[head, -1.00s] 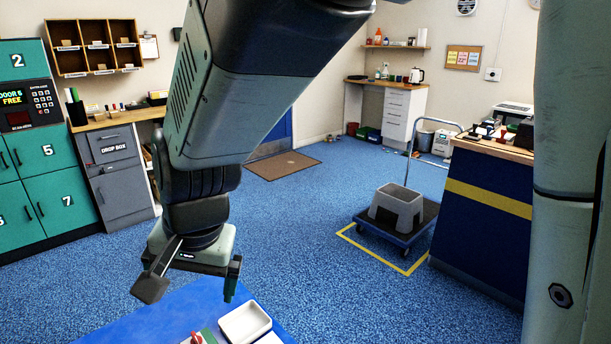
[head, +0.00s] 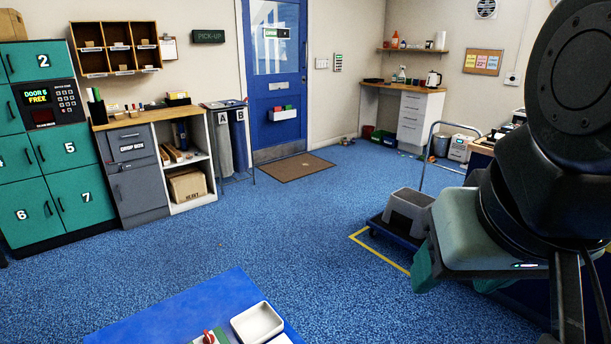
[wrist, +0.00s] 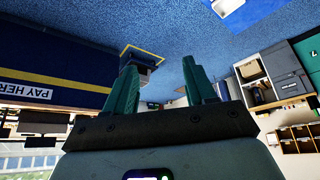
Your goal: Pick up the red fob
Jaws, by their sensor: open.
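A small red item (head: 208,337) stands on a green and white piece at the bottom edge of the head view, on the blue table (head: 165,315). It is partly cut off, and I cannot tell for sure that it is the red fob. My gripper (head: 490,290) is raised at the right of the head view, well apart from the red item. In the wrist view my gripper (wrist: 158,72) is open, with nothing between its teal fingers.
A white tray (head: 256,322) sits just right of the red item. A trolley with a grey step stool (head: 408,212) stands behind my gripper, by a counter. Green lockers (head: 60,200) and a grey drop box (head: 135,175) line the left. The blue floor between is clear.

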